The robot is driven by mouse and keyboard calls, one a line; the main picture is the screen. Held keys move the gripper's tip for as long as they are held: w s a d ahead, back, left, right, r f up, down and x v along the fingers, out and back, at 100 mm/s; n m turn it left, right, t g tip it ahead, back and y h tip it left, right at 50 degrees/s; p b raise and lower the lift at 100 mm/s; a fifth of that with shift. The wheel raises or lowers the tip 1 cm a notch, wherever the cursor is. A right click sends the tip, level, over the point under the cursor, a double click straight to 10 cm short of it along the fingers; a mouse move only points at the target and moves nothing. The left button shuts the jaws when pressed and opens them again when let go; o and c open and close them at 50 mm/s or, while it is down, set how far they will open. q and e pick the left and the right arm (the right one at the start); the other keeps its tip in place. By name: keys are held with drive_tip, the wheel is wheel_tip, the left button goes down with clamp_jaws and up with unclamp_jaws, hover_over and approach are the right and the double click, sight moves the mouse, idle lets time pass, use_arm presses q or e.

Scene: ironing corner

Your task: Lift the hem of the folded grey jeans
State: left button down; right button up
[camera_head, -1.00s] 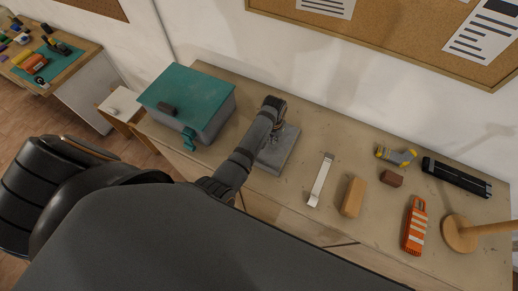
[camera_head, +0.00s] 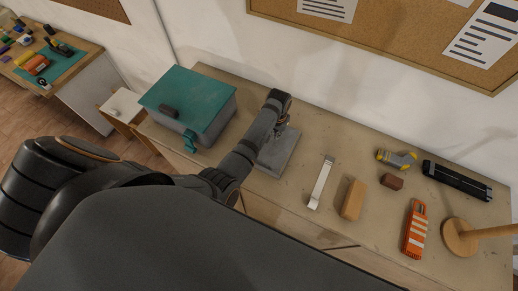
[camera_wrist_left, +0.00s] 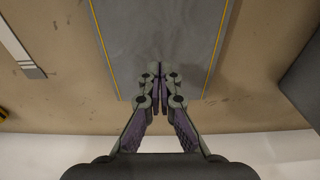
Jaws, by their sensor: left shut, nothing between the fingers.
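The folded grey jeans (camera_head: 280,152) lie flat on the workbench, right of the teal-lidded box. In the left wrist view the jeans (camera_wrist_left: 130,40) are a grey panel with yellow seam lines along both sides. My left gripper (camera_head: 284,123) is over the far end of the jeans, its fingers partly hidden by the wrist in the head view. In the left wrist view the gripper (camera_wrist_left: 160,70) is shut and empty, its fingertips over the panel near its end edge. I cannot tell whether they touch the cloth. My right gripper is in neither view.
The teal-lidded box (camera_head: 208,128) stands left of the jeans. A metal strip (camera_head: 321,182), a wooden block (camera_head: 353,199), a brown block (camera_head: 391,181) and an orange striped object (camera_head: 415,229) lie to the right. The wall is close behind the bench (camera_head: 335,140).

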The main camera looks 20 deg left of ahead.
use_arm(q)
drive_tip(key=shift+r+p, duration=0.4)
drive_tip(key=shift+r, duration=0.3)
drive_tip(key=shift+s+r, duration=0.1)
drive_tip(key=shift+r, duration=0.45)
wheel_tip(320, 180, up, 6)
drive_tip(key=shift+s, duration=0.35)
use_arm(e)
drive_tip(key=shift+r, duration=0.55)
